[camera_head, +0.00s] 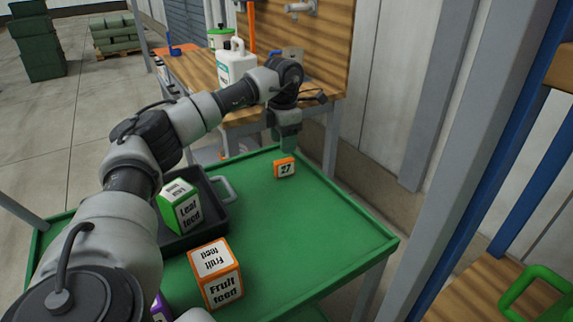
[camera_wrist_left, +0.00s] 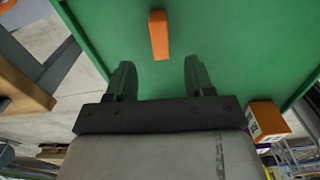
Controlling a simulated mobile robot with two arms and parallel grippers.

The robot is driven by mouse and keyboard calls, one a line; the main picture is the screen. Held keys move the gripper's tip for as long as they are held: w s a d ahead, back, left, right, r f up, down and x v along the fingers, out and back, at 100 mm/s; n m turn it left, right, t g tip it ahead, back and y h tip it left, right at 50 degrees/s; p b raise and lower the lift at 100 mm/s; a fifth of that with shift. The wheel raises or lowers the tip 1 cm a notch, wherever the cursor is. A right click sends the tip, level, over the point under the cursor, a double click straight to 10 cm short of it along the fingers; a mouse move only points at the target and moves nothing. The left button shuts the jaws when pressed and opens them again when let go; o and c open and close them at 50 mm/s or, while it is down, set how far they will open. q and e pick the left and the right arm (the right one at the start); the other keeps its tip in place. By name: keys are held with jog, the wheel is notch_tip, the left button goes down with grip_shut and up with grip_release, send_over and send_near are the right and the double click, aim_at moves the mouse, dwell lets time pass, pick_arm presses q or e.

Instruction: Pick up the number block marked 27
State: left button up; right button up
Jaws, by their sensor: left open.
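The number block marked 27 (camera_head: 285,168) is small and orange with a white face. It stands on the green tabletop near the far edge. In the left wrist view its narrow orange top (camera_wrist_left: 159,35) lies beyond the fingertips, roughly centred between them. My left gripper (camera_head: 289,146) is just above and behind the block in the head view, pointing down. In the left wrist view my left gripper (camera_wrist_left: 160,68) has its two fingers apart with nothing between them. My right gripper does not show.
A black tray (camera_head: 213,217) holds a green-edged Leaf feed box (camera_head: 180,206). An orange Fruit feed box (camera_head: 216,272) stands nearer on the green table (camera_head: 335,230). A wooden bench (camera_head: 190,72) with a white jug (camera_head: 236,66) is behind. The table's right side is clear.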

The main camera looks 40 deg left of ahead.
aim_at(284, 161)
pick_arm(q)
notch_tip(284, 161, down, 2)
jog(key=shift+f, duration=0.2)
notch_tip(284, 161, down, 6)
jog(key=shift+w+r+b, duration=0.15)
jog(key=shift+r+b, duration=0.05)
jog(key=shift+b, duration=0.3)
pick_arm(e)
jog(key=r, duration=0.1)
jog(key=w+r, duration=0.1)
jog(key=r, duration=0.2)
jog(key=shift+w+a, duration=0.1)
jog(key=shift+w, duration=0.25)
pick_arm(q)
jog(key=shift+r, duration=0.1)
grip_shut()
